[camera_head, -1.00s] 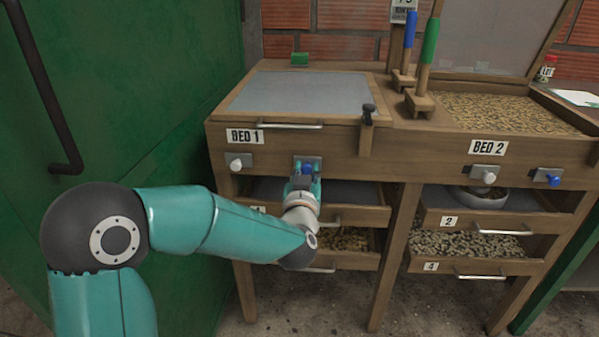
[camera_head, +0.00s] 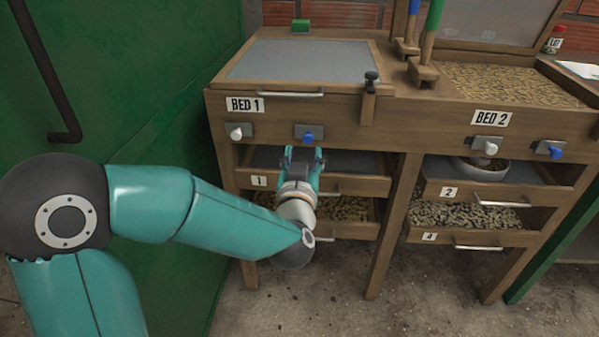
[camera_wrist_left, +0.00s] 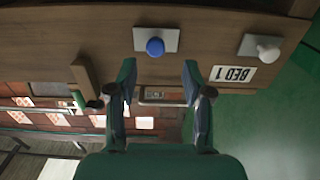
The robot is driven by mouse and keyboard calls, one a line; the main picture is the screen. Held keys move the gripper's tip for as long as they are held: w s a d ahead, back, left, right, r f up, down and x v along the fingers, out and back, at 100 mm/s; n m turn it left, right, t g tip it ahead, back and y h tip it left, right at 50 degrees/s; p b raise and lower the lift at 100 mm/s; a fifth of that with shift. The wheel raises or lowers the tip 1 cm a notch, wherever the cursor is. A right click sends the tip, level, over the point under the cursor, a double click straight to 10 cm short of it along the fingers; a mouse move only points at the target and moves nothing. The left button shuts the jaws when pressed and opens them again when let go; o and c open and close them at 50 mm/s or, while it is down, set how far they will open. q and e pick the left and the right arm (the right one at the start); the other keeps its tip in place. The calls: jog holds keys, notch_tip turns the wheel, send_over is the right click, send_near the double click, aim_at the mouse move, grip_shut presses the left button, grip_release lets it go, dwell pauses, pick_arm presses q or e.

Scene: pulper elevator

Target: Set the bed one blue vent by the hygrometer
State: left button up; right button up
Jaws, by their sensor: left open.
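The bed one blue vent (camera_head: 308,137) is a blue knob on a grey plate, on the front board right of the BED 1 label (camera_head: 245,104). My left gripper (camera_head: 304,155) is open and empty just below and in front of it, apart from it. In the left wrist view, which looks upside down, the blue knob (camera_wrist_left: 155,47) shows beyond and between the open fingertips (camera_wrist_left: 160,68). Which way the knob is turned is hard to tell. No hygrometer can be made out now. My right gripper is not in view.
A white knob (camera_head: 236,133) sits left of the blue vent. Bed 2 has its own white knob (camera_head: 487,147) and blue knob (camera_head: 550,150). Drawer 1 (camera_head: 340,186) lies just below my gripper. A green door (camera_head: 130,90) stands at the left.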

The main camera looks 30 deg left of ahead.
pick_arm(q)
jog(key=v, duration=0.6)
dwell(0.3)
